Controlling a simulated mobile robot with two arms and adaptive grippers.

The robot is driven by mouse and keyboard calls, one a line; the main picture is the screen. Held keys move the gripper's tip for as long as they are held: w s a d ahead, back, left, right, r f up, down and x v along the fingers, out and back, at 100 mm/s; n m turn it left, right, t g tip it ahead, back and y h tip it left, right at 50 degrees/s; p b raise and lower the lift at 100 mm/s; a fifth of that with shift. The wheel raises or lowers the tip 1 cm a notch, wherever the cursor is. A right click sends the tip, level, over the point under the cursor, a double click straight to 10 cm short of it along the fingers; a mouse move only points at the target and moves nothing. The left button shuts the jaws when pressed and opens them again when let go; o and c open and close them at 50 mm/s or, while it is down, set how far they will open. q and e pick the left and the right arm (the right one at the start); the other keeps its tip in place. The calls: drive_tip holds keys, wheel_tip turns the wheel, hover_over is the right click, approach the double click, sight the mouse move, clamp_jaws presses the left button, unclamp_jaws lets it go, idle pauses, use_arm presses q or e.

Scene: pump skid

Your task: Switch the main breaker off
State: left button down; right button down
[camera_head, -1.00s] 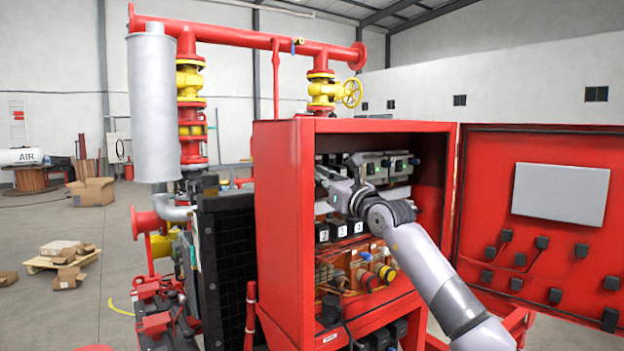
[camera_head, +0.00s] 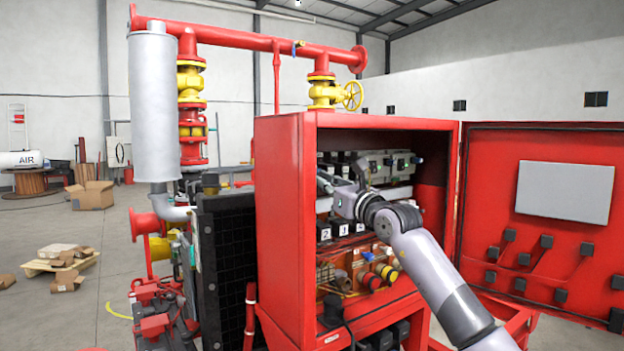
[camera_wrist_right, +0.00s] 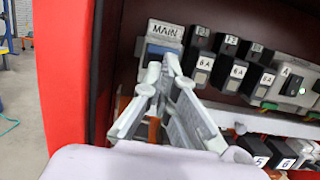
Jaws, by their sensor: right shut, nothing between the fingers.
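The main breaker (camera_wrist_right: 164,46) sits at the upper left of the breaker row in the right wrist view, under a label reading MAIN (camera_wrist_right: 165,31). Its blue-grey face shows just above my fingertips. My right gripper (camera_wrist_right: 163,64) is shut and empty, with its tips at the breaker's lower part; whether they touch it I cannot tell. In the head view my right gripper (camera_head: 328,182) reaches into the open red cabinet (camera_head: 285,200), and my wrist hides part of the breaker row. The breaker's lever position is not clear. My left gripper is not in view.
Smaller breakers (camera_wrist_right: 203,62) labelled 6A stand just right of the main breaker. Numbered black blocks (camera_head: 323,232) sit lower in the cabinet. The cabinet's left wall (camera_wrist_right: 65,70) is close to my gripper. The open door (camera_head: 540,220) stands to the right.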

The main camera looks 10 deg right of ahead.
drive_tip(key=s+b, duration=0.1)
drive_tip(key=s+d+b, duration=0.1)
drive_tip(key=s, duration=0.1)
drive_tip(key=s+d+b, duration=0.1)
drive_tip(key=s+b, duration=0.1)
drive_tip(key=shift+s+r, duration=0.25)
drive_tip(key=shift+r, duration=0.1)
drive_tip(key=shift+f, duration=0.1)
